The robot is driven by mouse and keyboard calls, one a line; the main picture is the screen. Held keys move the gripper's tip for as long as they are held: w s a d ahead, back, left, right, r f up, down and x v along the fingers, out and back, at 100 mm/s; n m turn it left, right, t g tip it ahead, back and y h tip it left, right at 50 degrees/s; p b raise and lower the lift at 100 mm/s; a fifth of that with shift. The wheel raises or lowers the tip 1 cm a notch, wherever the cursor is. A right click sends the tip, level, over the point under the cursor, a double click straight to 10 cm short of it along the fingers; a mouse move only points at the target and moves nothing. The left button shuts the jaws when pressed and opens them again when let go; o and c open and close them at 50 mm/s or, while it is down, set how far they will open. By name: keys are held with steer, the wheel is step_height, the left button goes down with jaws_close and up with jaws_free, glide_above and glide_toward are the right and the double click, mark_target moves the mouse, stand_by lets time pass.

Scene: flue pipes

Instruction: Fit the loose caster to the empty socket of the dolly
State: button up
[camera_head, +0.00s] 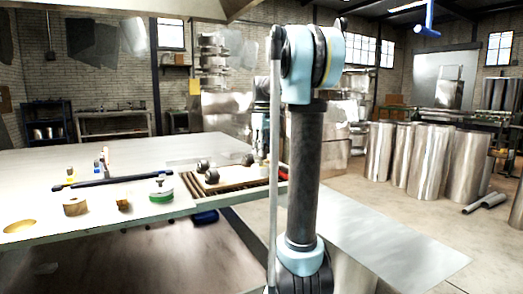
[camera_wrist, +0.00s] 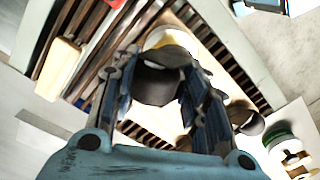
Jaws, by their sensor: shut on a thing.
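My gripper (camera_wrist: 160,95) is shut on a dark, rounded caster (camera_wrist: 157,82), seen between its two fingers in the wrist view. Part of a pale, yellowish surface shows just beyond it; I cannot tell whether the caster touches it. In the head view my gripper (camera_head: 261,152) is low over the right end of the pale dolly board (camera_head: 228,179). Dark casters (camera_head: 212,176) stand on the board's left part. Another dark caster (camera_wrist: 245,118) is right of my fingers in the wrist view. The empty socket cannot be made out; my gripper and the held caster hide part of the dolly.
A slatted brown rack (camera_head: 192,186) lies under the dolly. A green-and-white disc (camera_head: 161,190), a wooden roll (camera_head: 75,207), a small orange block (camera_head: 123,204) and a long dark bar (camera_head: 115,181) lie to the left.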

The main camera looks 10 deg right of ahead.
steer(key=shift+f, duration=1.65)
steer(key=o, duration=1.3)
step_height(320, 180, up, 12)
steer(key=shift+w+f, duration=0.1)
stand_by(0.3)
steer(key=s+f+m, duration=0.3)
steer(key=s+f, duration=0.8)
steer(key=s, duration=0.1)
steer(key=s+f+m+t, duration=0.1)
steer(key=s+f+m, duration=0.2)
steer(key=s+f, duration=0.8)
steer(key=s+f+m+t, duration=0.1)
steer(key=s+f+m, duration=0.2)
steer(key=s+f, duration=0.8)
steer(key=shift+s+a+f, duration=0.2)
steer(key=shift+s, duration=0.3)
steer(key=shift+s+a+f, duration=0.15)
steer(key=shift+s, duration=0.3)
